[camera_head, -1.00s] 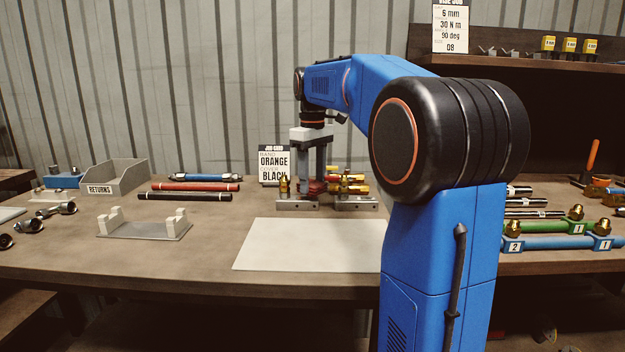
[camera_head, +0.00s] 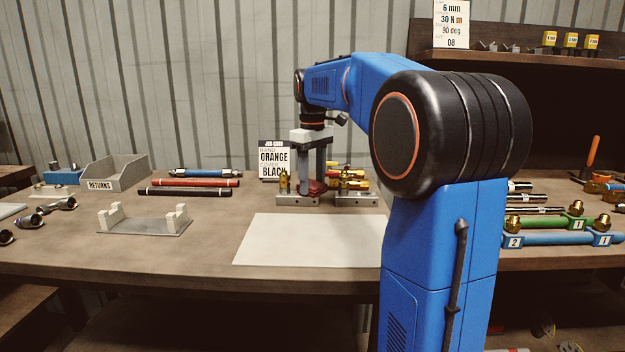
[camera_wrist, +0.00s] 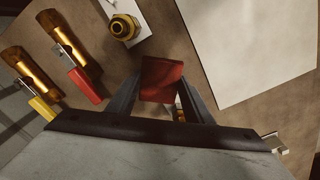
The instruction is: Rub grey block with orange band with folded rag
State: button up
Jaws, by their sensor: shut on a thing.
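My gripper (camera_wrist: 160,92) is shut on the folded rag (camera_wrist: 162,78), a dark red cloth pad held between the two dark fingers in the wrist view. In the head view the rag (camera_head: 316,187) shows as a small red patch at the fingertips, low over the bench behind the white sheet. A small pale piece with a yellowish-orange patch (camera_wrist: 180,109) shows just below the rag between the fingers, mostly hidden. It may be the grey block with orange band, but I cannot tell. I cannot tell whether the rag touches it.
Grey plates with brass fittings stand left (camera_head: 297,201) and right (camera_head: 355,201) of my gripper. Red- and yellow-handled brass valves (camera_wrist: 72,68) lie close by. The white sheet (camera_head: 310,240) is clear. A returns bin (camera_head: 115,172) and cradle (camera_head: 145,225) stand left.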

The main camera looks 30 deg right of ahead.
aim_at(292, 193)
jog(key=shift+f, duration=0.1)
jog(key=shift+w+a, duration=0.55)
jog(key=shift+a, duration=0.3)
jog(key=shift+w+a, duration=0.6)
jog(key=shift+a, duration=0.2)
jog(key=shift+w+a, duration=0.55)
jog(key=shift+a, duration=0.3)
jog(key=shift+d, duration=0.1)
jog(key=shift+s+d+f, duration=0.1)
jog(key=shift+s+d, duration=0.8)
jog(key=shift+d, duration=0.3)
jog(key=shift+s+d, duration=0.4)
jog(key=shift+d, duration=0.2)
jog(key=shift+s+d, duration=0.4)
jog(key=shift+d, duration=0.2)
jog(key=shift+r, duration=3.15)
